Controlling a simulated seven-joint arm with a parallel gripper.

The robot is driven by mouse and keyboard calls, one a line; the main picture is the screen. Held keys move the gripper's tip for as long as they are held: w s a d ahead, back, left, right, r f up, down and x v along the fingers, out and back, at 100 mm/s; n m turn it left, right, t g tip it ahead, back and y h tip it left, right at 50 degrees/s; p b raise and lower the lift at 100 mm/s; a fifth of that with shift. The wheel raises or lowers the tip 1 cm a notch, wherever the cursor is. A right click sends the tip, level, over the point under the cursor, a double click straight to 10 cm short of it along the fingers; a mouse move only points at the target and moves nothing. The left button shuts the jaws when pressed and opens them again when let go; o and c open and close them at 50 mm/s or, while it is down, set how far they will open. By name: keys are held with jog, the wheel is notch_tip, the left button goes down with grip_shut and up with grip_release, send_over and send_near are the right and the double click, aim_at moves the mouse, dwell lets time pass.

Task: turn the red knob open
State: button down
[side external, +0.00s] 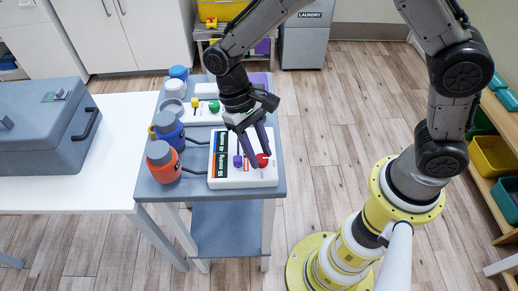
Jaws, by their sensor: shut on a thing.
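The red knob (263,160) is on the top of a white panel box (228,183) near the front right of the small grey table. My gripper (257,157) reaches down over the box, with its fingers at the red knob and shut on it. The fingers partly hide the knob, and I cannot tell how far it is turned. A purple knob (238,161) sits just left of the red one on the same box.
Orange (163,163) and blue (168,131) bottles stand left of the box on the grey table (196,188). A second white box (207,114) with yellow and green knobs is behind. A grey toolbox (45,125) sits on the white table at left.

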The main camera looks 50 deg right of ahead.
dwell(0.5)
jog(key=c, duration=0.5)
grip_release()
jog(key=v, duration=1.4)
jog(key=shift+f, duration=0.1)
